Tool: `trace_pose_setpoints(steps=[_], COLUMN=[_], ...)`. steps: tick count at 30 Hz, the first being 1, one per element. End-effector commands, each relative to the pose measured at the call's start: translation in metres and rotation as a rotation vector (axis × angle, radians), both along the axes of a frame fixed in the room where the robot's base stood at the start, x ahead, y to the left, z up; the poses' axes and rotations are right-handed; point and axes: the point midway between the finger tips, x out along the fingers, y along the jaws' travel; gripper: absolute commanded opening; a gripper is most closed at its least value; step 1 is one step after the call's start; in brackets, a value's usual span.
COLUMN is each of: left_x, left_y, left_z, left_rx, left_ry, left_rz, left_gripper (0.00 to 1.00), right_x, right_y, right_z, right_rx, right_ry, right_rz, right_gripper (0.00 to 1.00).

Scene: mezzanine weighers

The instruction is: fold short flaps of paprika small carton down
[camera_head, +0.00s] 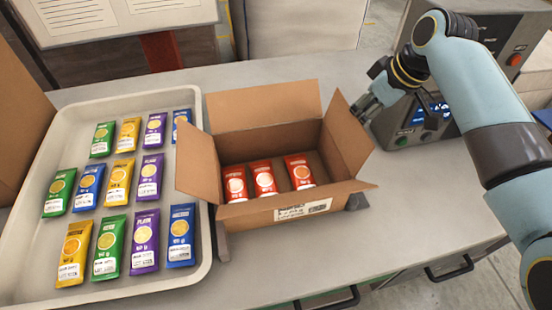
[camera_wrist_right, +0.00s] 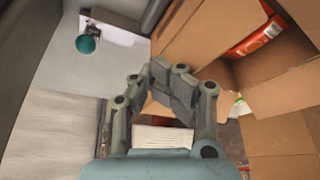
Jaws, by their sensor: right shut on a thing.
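The paprika small carton (camera_head: 250,214) stands open on the bench with red sachets (camera_head: 264,178) inside. Its left short flap (camera_head: 197,166) and right short flap (camera_head: 346,132) both stand up and lean outward. The back long flap (camera_head: 262,104) is raised too. My right gripper (camera_head: 361,113) is at the outer side of the right short flap, near its upper edge. In the right wrist view the gripper (camera_wrist_right: 170,88) has its fingers drawn together, with the carton (camera_wrist_right: 200,45) to the right. The exact contact at its fingertips is unclear. My left gripper is not in view.
A pale tray (camera_head: 20,268) with rows of green, yellow, purple and blue sachets lies close to the carton's left. A grey weigher (camera_head: 400,118) stands behind my right gripper. The bench (camera_head: 420,195) is clear at the front right.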

Motion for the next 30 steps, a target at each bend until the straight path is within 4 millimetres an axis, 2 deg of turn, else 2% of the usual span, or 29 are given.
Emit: trace_pose_setpoints(steps=[14,24,30], left_x=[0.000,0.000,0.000], left_y=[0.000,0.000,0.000], left_z=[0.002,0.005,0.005], left_rx=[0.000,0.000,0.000], left_ry=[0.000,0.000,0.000], left_rz=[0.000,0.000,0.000], left_gripper=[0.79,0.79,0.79], right_x=[-0.003,-0.005,-0.006], right_y=[0.005,0.036,0.043], right_z=[-0.003,0.005,0.007], right_rx=[-0.004,-0.003,-0.005], right_ry=[0.011,0.005,0.004], right_rz=[-0.001,0.000,-0.001], right_gripper=[0.00,0.00,0.00])
